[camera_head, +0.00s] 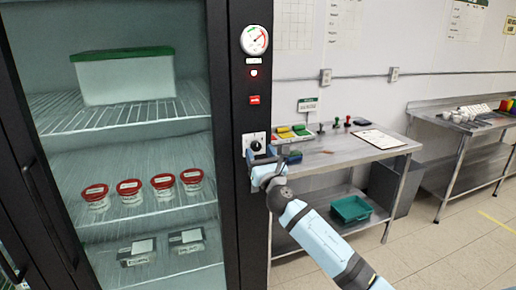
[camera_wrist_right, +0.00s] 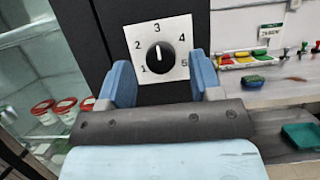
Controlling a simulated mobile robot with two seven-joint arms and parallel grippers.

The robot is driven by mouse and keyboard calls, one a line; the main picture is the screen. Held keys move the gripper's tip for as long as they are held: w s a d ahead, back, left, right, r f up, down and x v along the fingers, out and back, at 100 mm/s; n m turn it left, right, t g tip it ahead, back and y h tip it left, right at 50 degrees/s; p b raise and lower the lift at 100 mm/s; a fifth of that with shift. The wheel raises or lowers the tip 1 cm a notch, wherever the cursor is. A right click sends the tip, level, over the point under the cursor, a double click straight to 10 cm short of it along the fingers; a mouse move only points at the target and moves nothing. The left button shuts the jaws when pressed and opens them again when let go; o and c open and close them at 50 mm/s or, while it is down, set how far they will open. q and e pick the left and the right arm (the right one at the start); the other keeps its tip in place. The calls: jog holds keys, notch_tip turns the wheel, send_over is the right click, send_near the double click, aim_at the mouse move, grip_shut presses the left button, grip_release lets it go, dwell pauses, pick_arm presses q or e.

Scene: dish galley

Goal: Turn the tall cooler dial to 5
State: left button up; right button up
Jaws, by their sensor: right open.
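The cooler dial (camera_head: 256,142) is a black knob on a white square plate, set in the tall cooler's (camera_head: 241,205) dark right frame. In the right wrist view, the dial (camera_wrist_right: 160,57) has numbers 1 to 5 around it, and its white mark points up at about 3. My right gripper (camera_head: 262,157) is just below and in front of the dial in the head view. In the wrist view, its blue fingers (camera_wrist_right: 160,78) are open, one to each side of the knob, with nothing between them. Contact with the plate cannot be told. My left gripper is not in view.
A round gauge (camera_head: 254,40), a red light and a red label sit above the dial. The cooler's glass section shows a lidded box (camera_head: 124,77) and several red-lidded tubs (camera_head: 130,191). A steel table (camera_head: 340,150) with stamps and a clipboard (camera_head: 379,139) stands right.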

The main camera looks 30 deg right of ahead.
jog(key=shift+x, duration=0.95)
jog(key=shift+c, duration=0.2)
jog(key=c, duration=0.8)
jog(key=shift+c, duration=0.2)
